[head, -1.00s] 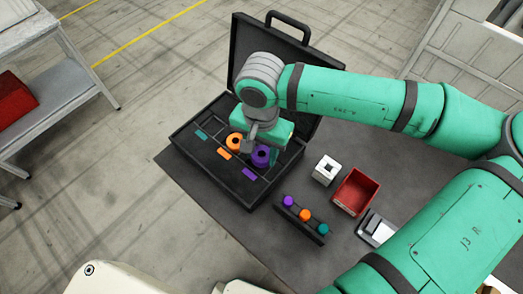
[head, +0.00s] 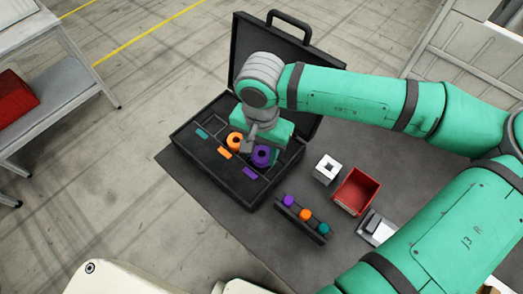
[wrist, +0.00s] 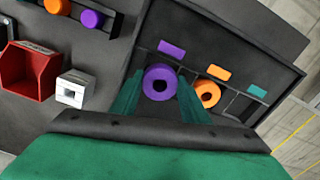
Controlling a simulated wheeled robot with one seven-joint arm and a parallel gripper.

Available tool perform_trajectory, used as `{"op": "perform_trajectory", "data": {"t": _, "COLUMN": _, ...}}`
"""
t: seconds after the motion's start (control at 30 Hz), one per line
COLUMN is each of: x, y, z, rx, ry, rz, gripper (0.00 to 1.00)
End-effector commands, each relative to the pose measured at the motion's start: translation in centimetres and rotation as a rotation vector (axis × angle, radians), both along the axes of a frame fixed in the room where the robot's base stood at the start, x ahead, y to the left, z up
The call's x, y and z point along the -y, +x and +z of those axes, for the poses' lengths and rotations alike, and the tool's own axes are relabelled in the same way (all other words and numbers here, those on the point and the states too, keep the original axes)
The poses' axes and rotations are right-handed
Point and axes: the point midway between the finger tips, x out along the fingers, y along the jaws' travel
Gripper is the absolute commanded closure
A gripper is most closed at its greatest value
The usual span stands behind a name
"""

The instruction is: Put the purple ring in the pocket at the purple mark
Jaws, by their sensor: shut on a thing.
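The purple ring (head: 261,156) is in the open black case (head: 205,170), at the pocket beside the purple mark (head: 250,172). My gripper (wrist: 158,84) is shut on the purple ring, with one teal finger on each side of it in the wrist view. The ring lies flat and lines up with the purple mark in the wrist view (wrist: 172,48). I cannot tell whether it rests on the pocket floor. The orange ring (head: 236,142) sits in the neighbouring pocket by the orange mark (head: 224,153). The pocket by the teal mark (head: 202,134) looks empty.
A dark rack (head: 301,220) with purple, orange and teal pieces stands on the table right of the case. A white block with a square hole (head: 326,170), a red bin (head: 356,191) and a grey-white device (head: 377,229) stand nearby. The case lid rises behind my gripper.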

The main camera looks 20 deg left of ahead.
Motion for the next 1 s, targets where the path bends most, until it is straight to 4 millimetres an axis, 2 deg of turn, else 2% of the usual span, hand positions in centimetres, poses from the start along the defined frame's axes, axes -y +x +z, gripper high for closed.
{"op": "perform_trajectory", "data": {"t": 0.97, "x": 0.0, "y": 0.0, "z": -1.6, "rx": -0.001, "ry": 0.001, "rz": -0.001, "gripper": 0.85}}
{"op": "perform_trajectory", "data": {"t": 1.0, "x": 0.0, "y": 0.0, "z": -1.6, "rx": 0.000, "ry": 0.001, "rz": -0.001, "gripper": 0.49}}
